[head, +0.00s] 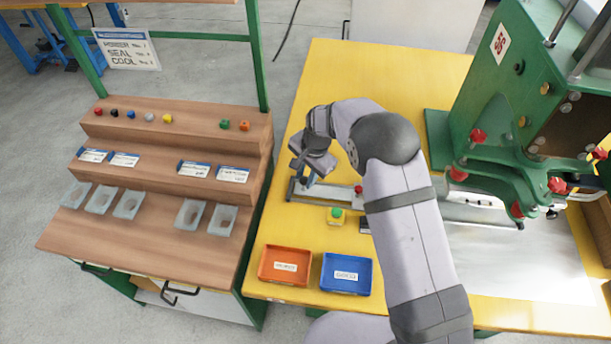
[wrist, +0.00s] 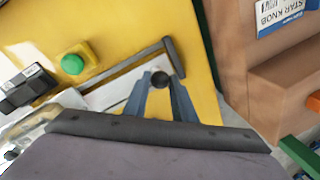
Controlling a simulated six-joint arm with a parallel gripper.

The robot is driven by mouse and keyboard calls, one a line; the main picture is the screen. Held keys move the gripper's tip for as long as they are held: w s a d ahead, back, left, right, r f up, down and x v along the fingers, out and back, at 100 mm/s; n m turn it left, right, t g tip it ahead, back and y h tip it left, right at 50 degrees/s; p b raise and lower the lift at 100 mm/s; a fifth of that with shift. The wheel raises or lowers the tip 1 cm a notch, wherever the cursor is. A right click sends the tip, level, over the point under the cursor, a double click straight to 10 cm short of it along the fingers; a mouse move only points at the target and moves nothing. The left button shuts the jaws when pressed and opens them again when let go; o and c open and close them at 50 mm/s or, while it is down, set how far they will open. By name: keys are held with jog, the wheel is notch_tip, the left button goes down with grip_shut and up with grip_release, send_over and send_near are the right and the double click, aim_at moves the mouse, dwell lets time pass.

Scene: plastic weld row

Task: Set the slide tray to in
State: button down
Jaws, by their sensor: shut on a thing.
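The slide tray (head: 337,195) is a pale flat plate between low grey rails on the yellow bench, left of the green press. My gripper (head: 304,180) is down at that end. In the wrist view its blue fingers (wrist: 160,84) are shut on the knob. My arm hides part of the tray's right side.
A yellow box with a green button (head: 336,215) stands in front of the rails, beside a small black device (wrist: 28,85). Orange (head: 285,265) and blue (head: 346,273) bins sit at the bench's front. The green press (head: 500,110) stands right. A wooden stepped rack (head: 170,150) is left.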

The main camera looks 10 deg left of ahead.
send_over(349, 195)
jog(key=shift+a, duration=0.1)
jog(key=c, duration=1.5)
grip_release()
jog(key=shift+r+b, duration=0.15)
jog(key=shift+b, duration=0.15)
jog(key=shift+s+d+r+b, duration=0.1)
jog(key=shift+d+r+b, duration=0.15)
jog(key=shift+r, duration=0.9)
jog(key=shift+s+d+r+b, duration=0.15)
jog(key=shift+r+b, duration=0.05)
jog(key=shift+r, duration=1)
jog(key=shift+s+d+r+b, duration=0.1)
jog(key=shift+d+r+b, duration=0.15)
jog(key=shift+r, duration=0.9)
jog(key=shift+a, duration=0.1)
